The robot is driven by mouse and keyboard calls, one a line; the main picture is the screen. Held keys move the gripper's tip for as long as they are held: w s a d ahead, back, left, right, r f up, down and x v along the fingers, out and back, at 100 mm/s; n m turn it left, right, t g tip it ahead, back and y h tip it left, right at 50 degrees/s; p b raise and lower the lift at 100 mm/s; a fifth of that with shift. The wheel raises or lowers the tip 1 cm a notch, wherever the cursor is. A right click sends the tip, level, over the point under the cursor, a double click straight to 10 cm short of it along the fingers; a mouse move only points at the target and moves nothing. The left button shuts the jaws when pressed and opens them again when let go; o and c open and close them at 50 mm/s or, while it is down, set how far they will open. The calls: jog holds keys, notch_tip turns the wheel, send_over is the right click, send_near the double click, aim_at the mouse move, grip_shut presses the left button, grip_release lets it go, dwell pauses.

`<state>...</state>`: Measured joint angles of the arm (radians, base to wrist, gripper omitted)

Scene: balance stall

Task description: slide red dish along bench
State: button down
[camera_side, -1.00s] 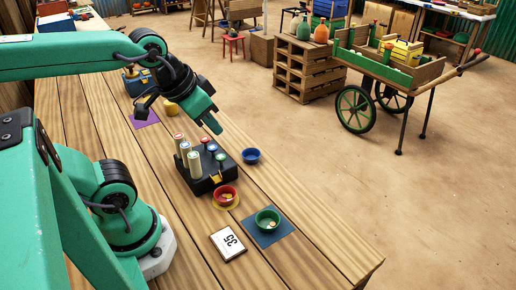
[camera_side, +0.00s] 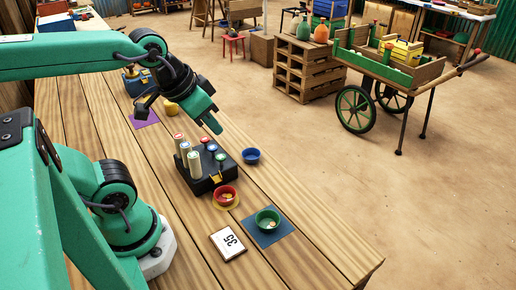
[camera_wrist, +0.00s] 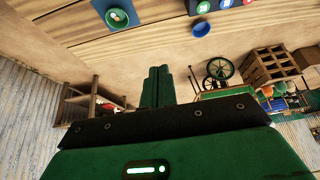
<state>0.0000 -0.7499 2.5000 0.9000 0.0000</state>
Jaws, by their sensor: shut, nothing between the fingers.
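The red dish (camera_side: 225,195) sits on a round yellow mat (camera_side: 233,206) on the wooden bench (camera_side: 310,253), just in front of a black block. It holds something yellowish, too small to make out. My gripper (camera_side: 214,125) is above the bench, behind and clear of the red dish, pointing down to the right. Its green fingers are together with nothing between them. In the wrist view my gripper (camera_wrist: 157,72) also shows with its fingers side by side. I cannot make out the red dish in the wrist view.
A black block (camera_side: 207,173) with several coloured-top cylinders stands behind the dish. A green dish (camera_side: 267,219) on a blue mat (camera_side: 283,233) and a card marked 35 (camera_side: 228,244) are nearer. A blue dish (camera_side: 251,155) stands right of the block. The bench's near right end is clear.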

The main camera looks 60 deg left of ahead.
jog(key=c, duration=1.5)
grip_release()
jog(key=shift+w, duration=0.1)
jog(key=n+g, duration=0.8)
jog(key=n, duration=0.4)
send_over(225, 197)
jog(key=w+d, duration=0.2)
jog(key=w, duration=0.3)
jog(key=w+f+x, duration=0.1)
jog(key=w+x, duration=0.2)
jog(key=x, duration=1.1)
jog(key=shift+s+a+f+n+g, duration=0.2)
jog(key=shift+f+n+g, duration=0.2)
jog(key=shift+f, duration=0.35)
jog(key=shift+x, duration=3.9)
jog(key=shift+d, duration=0.1)
jog(key=shift+c, duration=0.5)
